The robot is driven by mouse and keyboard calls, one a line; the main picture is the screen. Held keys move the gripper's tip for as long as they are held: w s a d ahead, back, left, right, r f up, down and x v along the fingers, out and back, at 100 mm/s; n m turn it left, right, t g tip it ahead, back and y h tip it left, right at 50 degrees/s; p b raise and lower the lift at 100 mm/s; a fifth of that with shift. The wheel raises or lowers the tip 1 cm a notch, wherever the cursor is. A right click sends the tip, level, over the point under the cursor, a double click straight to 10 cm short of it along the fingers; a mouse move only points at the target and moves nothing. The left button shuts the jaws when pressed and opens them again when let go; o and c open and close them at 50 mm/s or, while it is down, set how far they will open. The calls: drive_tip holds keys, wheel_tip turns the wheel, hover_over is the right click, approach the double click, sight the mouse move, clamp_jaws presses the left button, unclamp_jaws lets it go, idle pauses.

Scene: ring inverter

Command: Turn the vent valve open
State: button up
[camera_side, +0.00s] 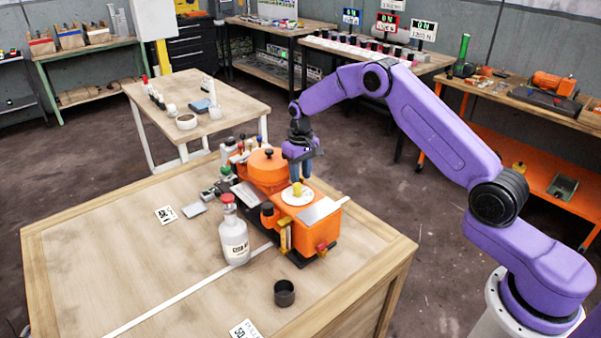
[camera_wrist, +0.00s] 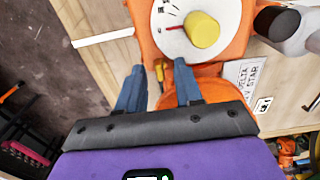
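A yellow knob (camera_side: 297,188) stands on a round white dial (camera_side: 298,198) on top of an orange machine (camera_side: 316,226). In the wrist view the yellow knob (camera_wrist: 201,30) sits on the white dial (camera_wrist: 174,44), with a red pointer line on its left. I cannot tell for sure whether this knob is the vent valve. A yellow handle (camera_side: 285,237) and a red knob (camera_side: 322,248) are on the machine's front. My gripper (camera_side: 300,170) points down over the machine, just behind the dial. In the wrist view its fingers (camera_wrist: 158,76) are apart and empty, beside the dial.
A round orange housing (camera_side: 267,167) stands left of my gripper. A bottle with a red cap (camera_side: 234,232) stands close in front of the machine, and a dark cup (camera_side: 284,293) nearer the table edge. The tabletop's left side (camera_side: 95,258) is mostly clear.

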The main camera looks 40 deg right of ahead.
clamp_jaws()
drive_tip(key=shift+n, duration=0.3)
drive_tip(key=n, duration=1.3)
drive_tip(key=shift+n, duration=2.1)
